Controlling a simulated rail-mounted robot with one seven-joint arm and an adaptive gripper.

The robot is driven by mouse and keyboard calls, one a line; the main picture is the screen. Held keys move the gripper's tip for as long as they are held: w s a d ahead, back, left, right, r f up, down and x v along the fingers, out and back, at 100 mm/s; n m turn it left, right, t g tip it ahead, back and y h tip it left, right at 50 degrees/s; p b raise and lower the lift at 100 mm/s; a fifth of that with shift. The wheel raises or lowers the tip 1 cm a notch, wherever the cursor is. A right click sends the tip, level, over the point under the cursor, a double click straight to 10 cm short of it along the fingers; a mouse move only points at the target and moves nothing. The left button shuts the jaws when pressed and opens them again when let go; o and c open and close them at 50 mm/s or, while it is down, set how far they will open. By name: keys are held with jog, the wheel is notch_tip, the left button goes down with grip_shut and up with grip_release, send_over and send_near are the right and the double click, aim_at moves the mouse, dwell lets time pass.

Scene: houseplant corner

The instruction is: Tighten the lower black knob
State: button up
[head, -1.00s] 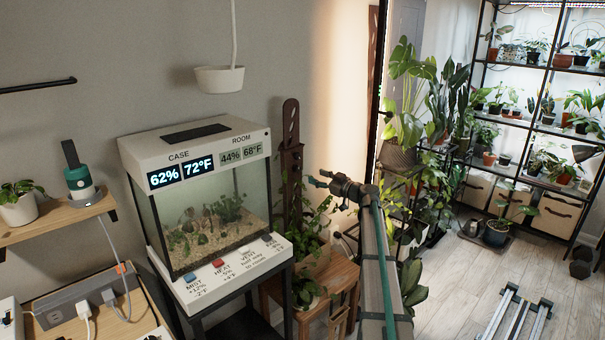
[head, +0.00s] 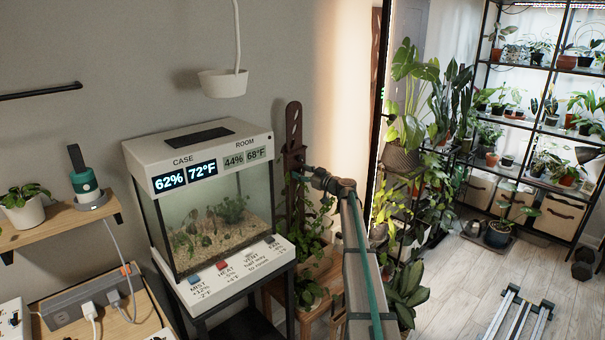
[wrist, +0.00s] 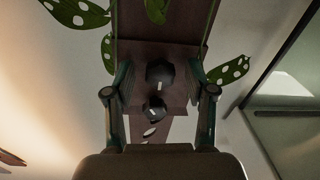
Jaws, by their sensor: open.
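The wrist view looks upside down against the head view: the terrarium side is at right and leaves are at top. It shows two black faceted knobs on a brown board. The lower black knob (wrist: 160,73) is the larger one, nearer the picture's top; the other black knob (wrist: 153,108) is just below it in the picture. Each has a small white mark. My gripper (wrist: 161,80) is open, its fingers on either side of the knobs, with no clear contact. In the head view my gripper (head: 300,177) is at the slotted brown post (head: 293,128); the knobs cannot be made out there.
The terrarium case (head: 205,205) stands close to the left of the post. Leaves (head: 312,225) crowd around and below my gripper. A white hanging pot (head: 222,82) is above left. A plant shelf (head: 540,120) and open floor lie to the right.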

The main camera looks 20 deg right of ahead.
grip_shut()
